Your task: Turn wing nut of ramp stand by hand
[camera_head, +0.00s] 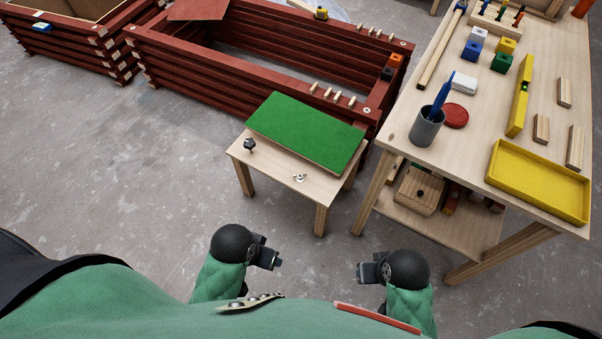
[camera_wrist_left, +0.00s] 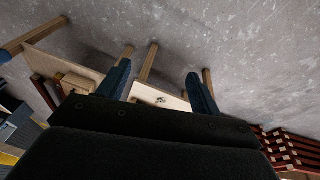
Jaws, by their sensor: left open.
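The ramp stand (camera_head: 239,160) is a small low wooden table with a green board (camera_head: 305,132) on its top. A silver wing nut (camera_head: 299,178) sits on the bare wood near its front edge. It also shows in the left wrist view (camera_wrist_left: 161,99), beyond and between my fingers. A black knob (camera_head: 249,146) stands at the stand's left side. My left gripper (camera_head: 275,260) is open and empty (camera_wrist_left: 161,85), in front of the stand and apart from it. My right gripper (camera_head: 361,272) is also in front, apart from the stand; its finger gap is unclear.
A workbench (camera_head: 472,100) stands at the right, with a grey cup (camera_head: 427,127), a yellow tray (camera_head: 540,182) and blocks. Its lower shelf (camera_head: 440,225) holds a wooden box (camera_head: 419,190). A red batten frame (camera_head: 190,75) lies behind the stand. The floor at the left is clear.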

